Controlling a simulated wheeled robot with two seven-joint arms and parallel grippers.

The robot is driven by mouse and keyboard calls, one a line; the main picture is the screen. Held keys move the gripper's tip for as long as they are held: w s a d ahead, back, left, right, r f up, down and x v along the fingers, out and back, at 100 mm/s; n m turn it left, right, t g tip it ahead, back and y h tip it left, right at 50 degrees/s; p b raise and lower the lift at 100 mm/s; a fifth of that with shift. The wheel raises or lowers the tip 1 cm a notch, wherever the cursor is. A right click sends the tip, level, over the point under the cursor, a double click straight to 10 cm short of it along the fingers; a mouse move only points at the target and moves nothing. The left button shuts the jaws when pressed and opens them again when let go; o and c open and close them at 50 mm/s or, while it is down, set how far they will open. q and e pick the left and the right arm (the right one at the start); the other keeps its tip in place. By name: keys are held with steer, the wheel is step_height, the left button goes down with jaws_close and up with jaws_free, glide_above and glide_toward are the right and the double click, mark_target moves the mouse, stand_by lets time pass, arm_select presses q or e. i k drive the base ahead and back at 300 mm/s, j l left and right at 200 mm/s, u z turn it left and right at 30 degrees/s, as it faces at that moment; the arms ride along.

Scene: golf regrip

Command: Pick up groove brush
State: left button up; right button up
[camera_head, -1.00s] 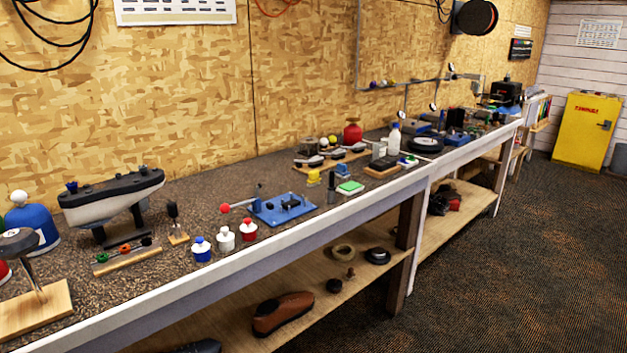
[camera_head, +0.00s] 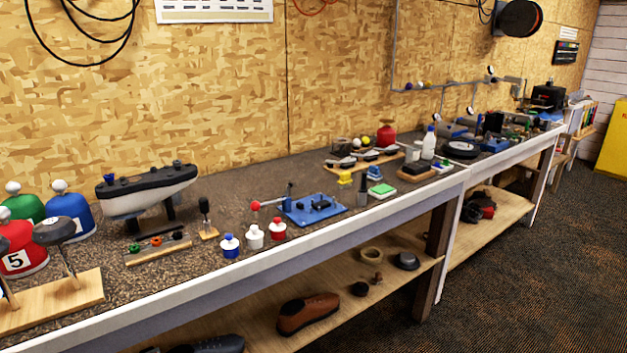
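I cannot tell for sure which item is the groove brush. A small dark-handled tool (camera_head: 205,216) stands upright in a little wooden block on the workbench (camera_head: 330,226), left of the middle. A small yellow item (camera_head: 345,179), too small to make out, sits farther along near a green-topped block (camera_head: 382,189). Neither of my grippers is in view.
A brown shoe (camera_head: 307,313) is on the lower shelf. Carpet (camera_head: 530,270) at right is open.

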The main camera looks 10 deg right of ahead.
mark_target(345, 182)
steer(key=i+l+u, duration=0.1)
steer(key=l+u, duration=0.5)
steer(key=l, duration=0.15)
steer(key=l+u, duration=0.25)
steer(key=l, duration=2.05)
